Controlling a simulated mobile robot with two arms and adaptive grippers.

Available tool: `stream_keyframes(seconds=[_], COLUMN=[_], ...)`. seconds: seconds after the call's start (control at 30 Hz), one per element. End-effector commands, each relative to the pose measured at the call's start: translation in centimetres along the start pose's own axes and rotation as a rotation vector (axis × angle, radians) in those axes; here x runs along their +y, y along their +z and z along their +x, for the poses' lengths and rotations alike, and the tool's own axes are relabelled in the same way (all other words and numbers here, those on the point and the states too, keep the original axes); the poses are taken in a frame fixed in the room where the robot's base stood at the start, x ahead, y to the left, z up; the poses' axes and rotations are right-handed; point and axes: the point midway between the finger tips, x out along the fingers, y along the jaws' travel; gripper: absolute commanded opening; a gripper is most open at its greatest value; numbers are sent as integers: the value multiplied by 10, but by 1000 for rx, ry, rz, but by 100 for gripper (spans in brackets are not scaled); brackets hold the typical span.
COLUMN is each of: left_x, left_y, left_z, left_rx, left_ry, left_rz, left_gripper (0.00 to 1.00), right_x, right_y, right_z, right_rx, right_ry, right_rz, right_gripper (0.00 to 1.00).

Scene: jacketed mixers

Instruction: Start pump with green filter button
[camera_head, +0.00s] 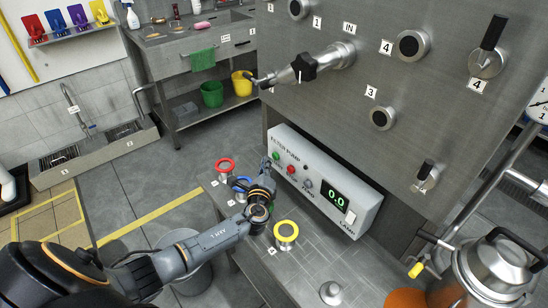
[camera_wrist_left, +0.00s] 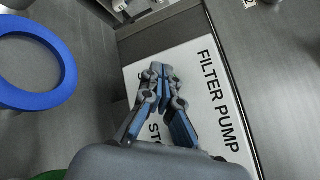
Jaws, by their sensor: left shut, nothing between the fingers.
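The filter pump control box (camera_head: 325,190) is a pale housing on the bench with a lit "0.0" display. Its small green button (camera_head: 277,156) is at the left end of the face, beside a red button (camera_head: 291,169). My left gripper (camera_head: 266,164) is shut and empty, its fingertips just left of the green button; contact cannot be told. In the left wrist view the shut fingers (camera_wrist_left: 160,76) lie in front of the face lettered "FILTER PUMP" (camera_wrist_left: 218,95). They hide the buttons there. My right gripper is not in view.
A red ring (camera_head: 224,165), a blue ring (camera_head: 242,183) and a yellow ring (camera_head: 286,232) stand on the bench around my left gripper. A large steel panel (camera_head: 365,110) with ports and valve handles rises behind the box. A steel vessel (camera_head: 490,270) stands at the right.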

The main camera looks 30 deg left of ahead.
Motion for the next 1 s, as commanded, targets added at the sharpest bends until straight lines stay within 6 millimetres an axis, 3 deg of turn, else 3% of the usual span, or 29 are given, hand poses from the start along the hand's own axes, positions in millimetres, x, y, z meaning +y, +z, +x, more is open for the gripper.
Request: stream_keyframes(seconds=[1.0], left_x=[-7], left_y=[-6], left_z=[9], left_rx=[0], left_ry=[0], left_rz=[-1], left_gripper=[0], right_x=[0], right_y=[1], right_z=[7], right_rx=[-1], right_ry=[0], right_rz=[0], right_gripper=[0])
